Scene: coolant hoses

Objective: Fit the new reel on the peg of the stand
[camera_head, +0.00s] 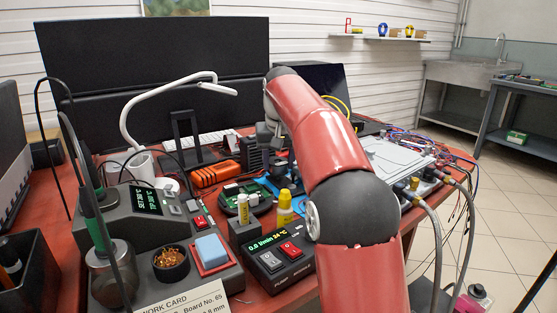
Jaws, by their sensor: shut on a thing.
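My red arm rises through the middle of the camera_head view and bends down at its dark wrist. My gripper (268,133) shows small and grey at its end, above the middle of the bench, partly covered by my arm. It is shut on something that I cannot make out. I cannot pick out the new reel for certain. I also cannot tell the stand with its peg among the crowded things on the bench.
The red bench (305,292) is crowded. A white lamp (160,95) arches behind. Hoses (436,238) hang at right. A wall shelf (385,38) holds small coloured items.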

